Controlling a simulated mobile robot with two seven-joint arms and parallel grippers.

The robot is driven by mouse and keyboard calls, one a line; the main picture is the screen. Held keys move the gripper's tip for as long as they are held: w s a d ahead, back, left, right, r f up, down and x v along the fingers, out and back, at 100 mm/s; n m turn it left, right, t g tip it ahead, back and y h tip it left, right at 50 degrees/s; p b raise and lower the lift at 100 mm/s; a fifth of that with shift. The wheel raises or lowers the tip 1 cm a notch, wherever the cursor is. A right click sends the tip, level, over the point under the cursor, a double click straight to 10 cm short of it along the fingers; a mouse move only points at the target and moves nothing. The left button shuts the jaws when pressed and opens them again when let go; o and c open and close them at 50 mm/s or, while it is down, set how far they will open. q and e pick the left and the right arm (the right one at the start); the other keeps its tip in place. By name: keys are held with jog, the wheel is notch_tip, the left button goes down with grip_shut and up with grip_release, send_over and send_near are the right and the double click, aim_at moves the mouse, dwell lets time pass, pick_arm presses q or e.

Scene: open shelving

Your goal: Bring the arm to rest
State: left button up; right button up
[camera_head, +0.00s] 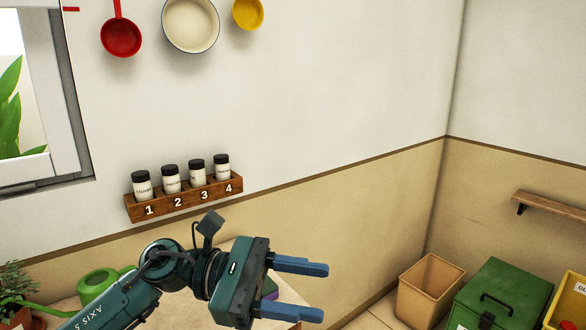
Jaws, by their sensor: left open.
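My left arm comes in from the lower left, across the bottom of the head view. My left gripper (305,290) points to the right with its two blue fingers spread apart. Nothing is between the fingers. It is in front of a table top (285,311) that is mostly hidden behind the arm. My right gripper is not in the picture.
A wooden rack (190,201) with several black-capped jars, numbered 1 to 4, hangs on the wall. A green watering can (97,286) and a plant (14,286) are at lower left. A tan bin (428,289) and green box (500,297) stand at lower right.

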pick_arm(q)
jog(key=w+a+f+m+t+y, duration=0.1)
jog(key=a+f+m+t+y, duration=0.15)
jog(key=f+m+t, duration=0.55)
jog(key=w+a+f+m+t+y+p, duration=0.1)
jog(key=w+a+f+m+t+y, duration=0.15)
jog(key=m+t, duration=0.7)
jog(key=w+a+f+m+t+y, duration=0.1)
jog(key=a+f+m+t, duration=0.25)
jog(key=m, duration=0.95)
jog(key=s+a+f+n+g+y, duration=0.3)
jog(key=s+f+n, duration=0.4)
jog(key=f, duration=0.3)
jog(key=s+a+f+n+g+y, duration=0.4)
jog(key=s+f+n, duration=0.3)
jog(key=f, duration=0.3)
jog(key=shift+s+f+n+y+p, duration=0.3)
jog(key=shift+f+n+y+p, duration=0.05)
jog(key=shift+n+y, duration=0.2)
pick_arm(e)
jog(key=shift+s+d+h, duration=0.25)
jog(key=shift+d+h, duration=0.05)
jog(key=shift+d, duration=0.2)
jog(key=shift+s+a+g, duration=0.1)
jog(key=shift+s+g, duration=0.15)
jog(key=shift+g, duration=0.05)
